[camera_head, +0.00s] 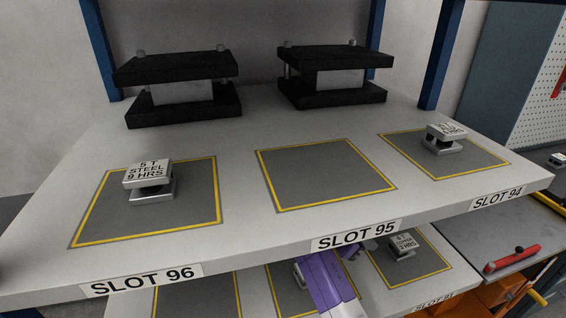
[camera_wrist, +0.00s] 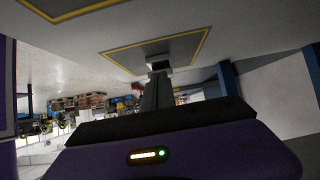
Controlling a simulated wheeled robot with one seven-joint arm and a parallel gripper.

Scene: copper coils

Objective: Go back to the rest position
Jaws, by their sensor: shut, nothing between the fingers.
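My gripper (camera_wrist: 157,85) shows in the wrist view, its dark fingers close together and reaching from the purple wrist body towards a yellow-outlined grey pad (camera_wrist: 165,50). A small dark and pale block (camera_wrist: 159,65) shows just past the fingertips; I cannot tell whether they touch it. In the head view, my purple arm (camera_head: 327,283) is at the lower middle, below the front edge of the upper shelf (camera_head: 245,245). The fingertips cannot be made out there.
Blocks sit on slot 96 (camera_head: 152,190) and slot 94 (camera_head: 443,142); slot 95 (camera_head: 325,175) is empty. Two black press-like fixtures (camera_head: 185,108) (camera_head: 335,96) stand behind. The lower shelf holds another block (camera_head: 402,247). Blue posts (camera_head: 441,55) frame the rack.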

